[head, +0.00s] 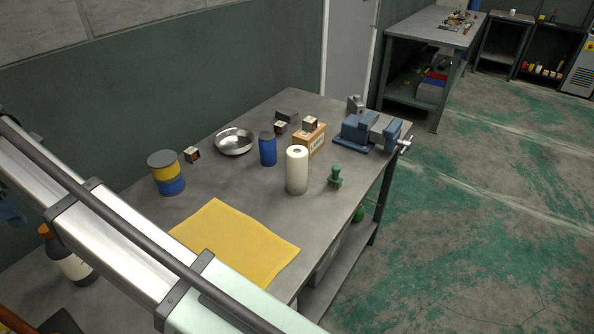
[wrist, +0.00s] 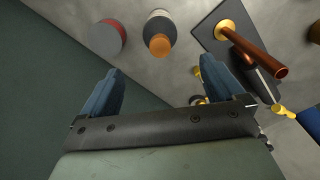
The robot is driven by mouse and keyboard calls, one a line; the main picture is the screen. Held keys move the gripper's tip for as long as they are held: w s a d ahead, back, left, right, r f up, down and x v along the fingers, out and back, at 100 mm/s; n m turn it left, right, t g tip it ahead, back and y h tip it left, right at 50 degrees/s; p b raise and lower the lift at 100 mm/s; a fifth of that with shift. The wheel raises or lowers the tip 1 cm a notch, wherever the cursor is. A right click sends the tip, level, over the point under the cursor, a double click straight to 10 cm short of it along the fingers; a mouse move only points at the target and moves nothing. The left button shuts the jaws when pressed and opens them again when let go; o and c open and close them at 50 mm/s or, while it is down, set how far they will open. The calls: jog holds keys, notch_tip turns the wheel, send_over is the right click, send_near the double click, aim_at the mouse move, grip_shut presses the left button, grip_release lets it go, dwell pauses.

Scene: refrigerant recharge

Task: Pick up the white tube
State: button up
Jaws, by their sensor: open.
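The white tube (head: 297,172) stands upright on the grey workbench in the head view, right of the middle, with a small dark hole in its top. It is not seen in the wrist view. My gripper (wrist: 160,64) shows in the wrist view with its two blue fingers spread wide and nothing between them. It is over a different part of the scene, near a bottle with an orange cap (wrist: 158,30). The gripper is not visible in the head view.
A yellow cloth (head: 235,243) lies in front. The wrist view shows a copper pipe (wrist: 255,52) on a dark plate.

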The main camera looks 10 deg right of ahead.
jog(key=shift+o, duration=0.2)
jog(key=w+d+f+t+h, duration=0.2)
jog(key=w+d+f, duration=0.4)
jog(key=d+f, duration=0.2)
jog(key=n+t+h, duration=0.4)
jog(key=t+h, duration=0.2)
jog(key=h, duration=0.8)
send_near(289, 168)
jog(key=d, duration=0.2)
jog(key=x, duration=0.7)
jog(key=shift+w+d, duration=0.2)
jog(key=shift+w, duration=0.3)
jog(key=shift+f+x, duration=0.15)
jog(key=shift+x, duration=0.85)
jog(key=shift+f+x, duration=0.15)
jog(key=shift+x, duration=0.85)
jog(key=shift+w+d, duration=0.5)
